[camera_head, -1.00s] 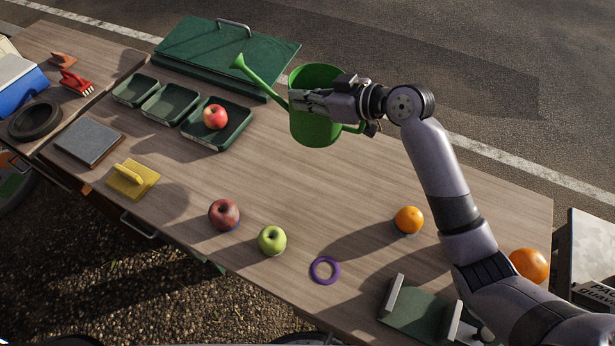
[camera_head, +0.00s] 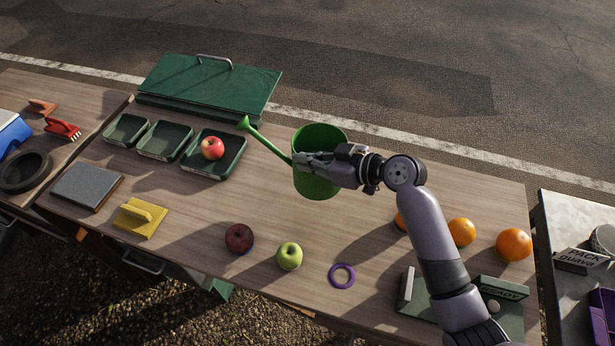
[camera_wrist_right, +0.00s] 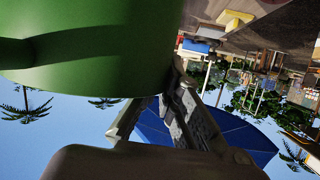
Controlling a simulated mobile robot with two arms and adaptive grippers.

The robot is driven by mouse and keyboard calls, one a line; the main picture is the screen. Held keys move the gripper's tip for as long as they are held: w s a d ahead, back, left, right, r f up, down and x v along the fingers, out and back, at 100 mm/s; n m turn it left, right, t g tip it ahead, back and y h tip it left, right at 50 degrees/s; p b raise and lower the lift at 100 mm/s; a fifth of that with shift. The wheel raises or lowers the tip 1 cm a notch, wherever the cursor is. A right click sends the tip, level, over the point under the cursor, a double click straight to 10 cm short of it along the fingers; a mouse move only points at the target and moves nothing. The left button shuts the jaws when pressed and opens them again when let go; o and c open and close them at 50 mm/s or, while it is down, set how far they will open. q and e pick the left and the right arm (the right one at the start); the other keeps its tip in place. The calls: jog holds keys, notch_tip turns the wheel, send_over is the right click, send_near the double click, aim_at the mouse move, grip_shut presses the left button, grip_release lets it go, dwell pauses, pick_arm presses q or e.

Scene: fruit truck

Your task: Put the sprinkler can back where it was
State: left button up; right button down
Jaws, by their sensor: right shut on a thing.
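The green sprinkler can (camera_head: 318,182) is upright, its spout pointing up and left toward the green trays. My right gripper (camera_head: 318,163) is shut on the can, with its fingers at the can's side near the rim. In the right wrist view the can's green side (camera_wrist_right: 95,60) fills the upper left, and my gripper's fingers (camera_wrist_right: 165,120) lie against it. I cannot tell whether the can's base touches the table. My left gripper is not in view.
Green trays (camera_head: 165,141) stand at the back left, one holding a red apple (camera_head: 212,148). A dark red apple (camera_head: 239,238), a green apple (camera_head: 289,256) and a purple ring (camera_head: 342,276) lie in front. Oranges (camera_head: 514,244) are at the right. Bare wood surrounds the can.

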aim_at(315, 182)
jog(key=shift+w+f+p, duration=0.1)
jog(key=shift+f+p, duration=0.25)
jog(key=shift+f, duration=3.15)
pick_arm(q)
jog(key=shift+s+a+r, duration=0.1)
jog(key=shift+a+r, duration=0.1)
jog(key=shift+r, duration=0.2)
pick_arm(e)
jog(key=c, duration=2.3)
grip_release()
jog(key=shift+f, duration=0.35)
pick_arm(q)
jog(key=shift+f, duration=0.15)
pick_arm(e)
jog(key=o, duration=0.5)
jog(key=shift+r, duration=0.1)
